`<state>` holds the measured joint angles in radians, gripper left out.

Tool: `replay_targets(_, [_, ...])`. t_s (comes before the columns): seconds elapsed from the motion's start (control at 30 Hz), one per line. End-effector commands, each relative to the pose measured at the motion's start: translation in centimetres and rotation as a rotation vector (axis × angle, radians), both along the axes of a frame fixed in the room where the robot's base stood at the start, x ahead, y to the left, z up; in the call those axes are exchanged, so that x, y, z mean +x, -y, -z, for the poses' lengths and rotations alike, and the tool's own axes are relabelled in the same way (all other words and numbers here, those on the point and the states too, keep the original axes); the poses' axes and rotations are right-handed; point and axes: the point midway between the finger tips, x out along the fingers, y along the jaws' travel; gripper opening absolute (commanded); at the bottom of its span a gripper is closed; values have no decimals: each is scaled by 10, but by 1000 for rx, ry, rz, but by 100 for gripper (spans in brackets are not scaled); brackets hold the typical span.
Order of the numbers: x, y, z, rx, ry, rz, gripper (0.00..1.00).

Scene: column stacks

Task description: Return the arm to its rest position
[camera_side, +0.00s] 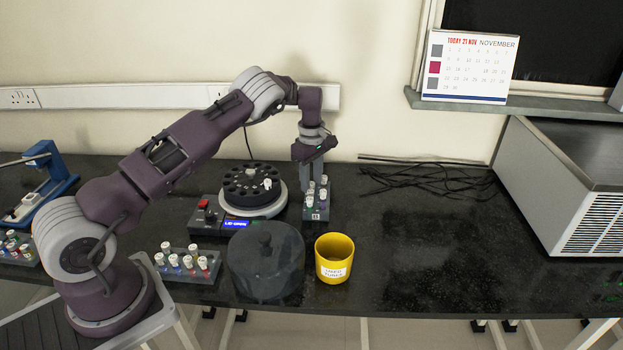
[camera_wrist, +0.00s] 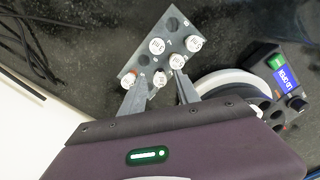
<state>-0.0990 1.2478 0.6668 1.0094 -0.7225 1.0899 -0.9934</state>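My gripper (camera_side: 313,181) points down above a small grey rack (camera_side: 317,214) holding several white-capped tubes, right of the centrifuge. In the wrist view my gripper's two fingers (camera_wrist: 160,82) are spread apart, with a clear gap between them. The same rack (camera_wrist: 172,22) lies just beyond the fingertips there. A white cap (camera_wrist: 158,79) shows between the fingers, but they do not close on it. The lower parts of the tubes are hidden.
The open centrifuge (camera_side: 237,201) stands left of the rack, with its dark lid (camera_side: 266,270) in front. A yellow cup (camera_side: 335,262) stands front right. Another tube rack (camera_side: 187,264) is front left.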

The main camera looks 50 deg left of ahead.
Motion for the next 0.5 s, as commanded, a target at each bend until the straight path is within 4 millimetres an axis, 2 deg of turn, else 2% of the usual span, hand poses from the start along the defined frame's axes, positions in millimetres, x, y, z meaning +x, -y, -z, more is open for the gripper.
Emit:
replay_targets(0.2, [0, 0, 0, 0, 0, 0, 40])
replay_targets(0.23, [0, 0, 0, 0, 0, 0, 42])
replay_targets(0.3, [0, 0, 0, 0, 0, 0, 54])
replay_targets(0.5, [0, 0, 0, 0, 0, 0, 54])
